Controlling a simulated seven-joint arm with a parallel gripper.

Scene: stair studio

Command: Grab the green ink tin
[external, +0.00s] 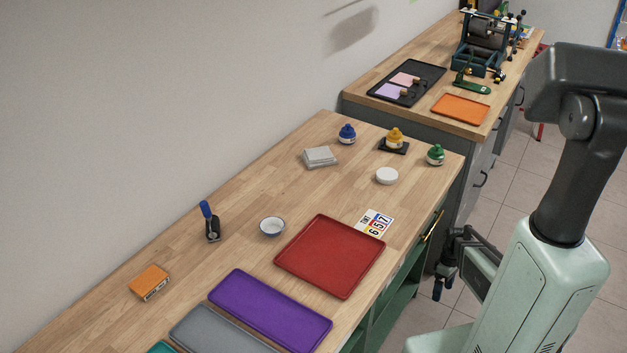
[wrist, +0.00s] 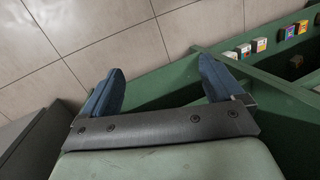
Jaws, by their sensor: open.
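The green ink tin (external: 435,155) stands upright at the right end of the near wooden worktop, close to its front corner, in the external view. My gripper (external: 441,284) hangs below worktop height in front of the green cabinet, well below and apart from the tin. In the wrist view my gripper (wrist: 158,88) shows two blue fingers spread apart with nothing between them. The wrist view does not show the green tin; it shows floor tiles and the green cabinet frame.
A yellow tin (external: 394,138) on a dark pad, a blue tin (external: 347,134) and a white round lid (external: 387,176) stand near the green tin. A red tray (external: 330,256) lies farther left. The worktop edge and green cabinet (wrist: 185,70) are close to my gripper.

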